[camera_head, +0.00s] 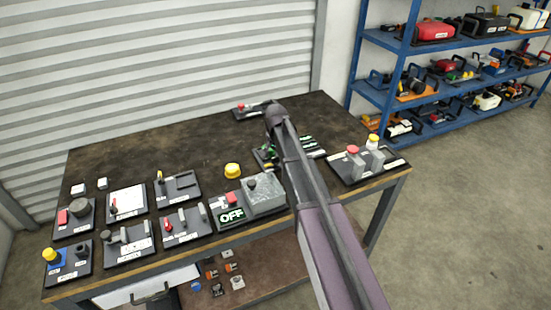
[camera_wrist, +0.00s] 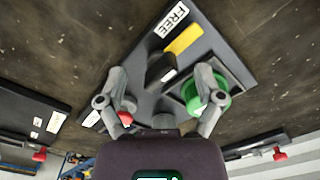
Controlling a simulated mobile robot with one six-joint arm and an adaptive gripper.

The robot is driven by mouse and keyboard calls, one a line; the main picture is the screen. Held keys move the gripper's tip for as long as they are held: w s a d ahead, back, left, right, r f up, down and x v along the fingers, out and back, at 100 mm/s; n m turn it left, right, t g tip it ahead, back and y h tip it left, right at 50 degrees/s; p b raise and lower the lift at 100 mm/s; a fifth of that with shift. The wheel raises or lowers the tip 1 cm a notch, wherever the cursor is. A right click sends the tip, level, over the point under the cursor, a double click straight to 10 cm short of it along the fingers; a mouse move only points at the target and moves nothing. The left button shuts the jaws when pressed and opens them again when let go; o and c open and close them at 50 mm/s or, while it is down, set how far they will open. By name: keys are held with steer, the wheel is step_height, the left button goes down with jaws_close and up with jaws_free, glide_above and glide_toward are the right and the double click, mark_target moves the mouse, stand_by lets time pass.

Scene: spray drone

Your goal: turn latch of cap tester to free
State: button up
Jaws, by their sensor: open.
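The cap tester (camera_wrist: 222,52) is a dark plate in the wrist view, with a white label reading FREE (camera_wrist: 172,20) at its far corner. A yellow bar (camera_wrist: 184,38) lies close to that label. The black latch (camera_wrist: 158,66) stands near the plate's middle, its pale end towards the yellow bar's near end. A green round cap (camera_wrist: 208,94) sits in a square frame on the right. My gripper (camera_wrist: 160,88) is open over the plate, one finger each side of the latch; the right finger overlaps the green cap. Contact cannot be told. The head view shows part of the tester (camera_head: 268,158) beside my arm.
A grey box with an OFF sign (camera_head: 232,214) stands left of my arm. A yellow knob (camera_head: 233,170) is behind it. Several black fixture plates fill the bench's left side. A plate with red and yellow-topped posts (camera_head: 372,166) is at right. The bench's rear left (camera_head: 140,150) is clear.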

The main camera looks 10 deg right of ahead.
mark_target(276, 157)
steer(key=m, duration=0.9)
step_height(276, 157, up, 14)
steer(key=p, duration=1.4)
steer(key=s+d+n, duration=0.4)
steer(key=s+n, duration=0.3)
steer(key=s, duration=0.5)
steer(key=s+d+n, duration=0.4)
steer(key=s+n, duration=0.3)
steer(key=s, duration=0.6)
steer(key=shift+n, duration=0.3)
steer(key=c, duration=0.4)
